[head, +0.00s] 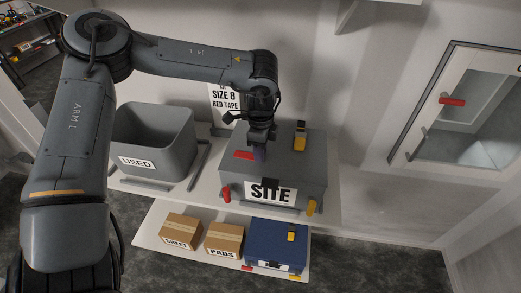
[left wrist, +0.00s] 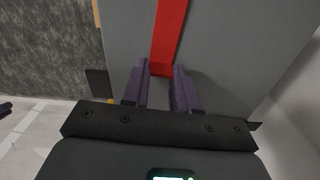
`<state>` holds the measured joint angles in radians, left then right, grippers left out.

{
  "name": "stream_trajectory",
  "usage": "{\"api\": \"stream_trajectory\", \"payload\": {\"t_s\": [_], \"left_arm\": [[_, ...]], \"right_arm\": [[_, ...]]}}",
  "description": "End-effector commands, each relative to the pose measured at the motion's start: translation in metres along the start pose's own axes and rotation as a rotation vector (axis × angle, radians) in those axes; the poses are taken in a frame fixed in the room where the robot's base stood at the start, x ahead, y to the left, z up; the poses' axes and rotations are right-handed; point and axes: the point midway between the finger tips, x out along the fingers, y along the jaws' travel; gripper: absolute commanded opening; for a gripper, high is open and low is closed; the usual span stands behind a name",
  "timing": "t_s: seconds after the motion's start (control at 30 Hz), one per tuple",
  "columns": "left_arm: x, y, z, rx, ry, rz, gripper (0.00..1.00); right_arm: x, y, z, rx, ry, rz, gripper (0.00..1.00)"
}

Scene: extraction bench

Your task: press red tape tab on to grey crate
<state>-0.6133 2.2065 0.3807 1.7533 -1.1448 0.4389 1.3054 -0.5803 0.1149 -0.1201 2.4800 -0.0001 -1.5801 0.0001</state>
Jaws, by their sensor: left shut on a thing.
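The grey crate (head: 290,150), labelled SITE, stands on the white shelf. The red tape tab (head: 244,155) is at the crate's lid, left of my gripper in the head view. My left gripper (head: 260,154) points down at the lid and is shut on the near end of the tab. In the left wrist view, the red tab (left wrist: 169,35) runs away from between the purple fingertips (left wrist: 161,72) over the grey crate surface (left wrist: 225,50). I cannot tell whether the tab lies flat against the lid. My right gripper is not in view.
A grey USED bin (head: 155,135) stands left of the crate. The lower shelf holds cardboard boxes (head: 181,231) and a blue case (head: 278,245). A yellow latch (head: 300,138) is on the crate lid.

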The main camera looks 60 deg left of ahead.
Motion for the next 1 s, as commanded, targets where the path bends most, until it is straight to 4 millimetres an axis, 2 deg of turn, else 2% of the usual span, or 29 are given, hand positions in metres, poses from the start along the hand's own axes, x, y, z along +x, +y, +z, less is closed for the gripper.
{"api": "stream_trajectory", "payload": {"t_s": [0.43,0.47,0.63,1.0], "left_arm": [[0.0028,-0.0001,0.0013,-0.001,-0.002,0.001,0.01],[0.0028,-0.0001,0.0013,-0.001,-0.002,0.001,0.31],[0.0021,-0.0001,0.0009,-0.001,-0.002,0.001,0.57],[-0.0021,-0.0003,0.0003,0.000,-0.001,0.000,0.58]], "right_arm": [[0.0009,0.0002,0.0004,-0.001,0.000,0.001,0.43],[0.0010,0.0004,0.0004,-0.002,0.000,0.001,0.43],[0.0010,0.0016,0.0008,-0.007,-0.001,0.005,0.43],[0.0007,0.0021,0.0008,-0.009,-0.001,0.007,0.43]]}}
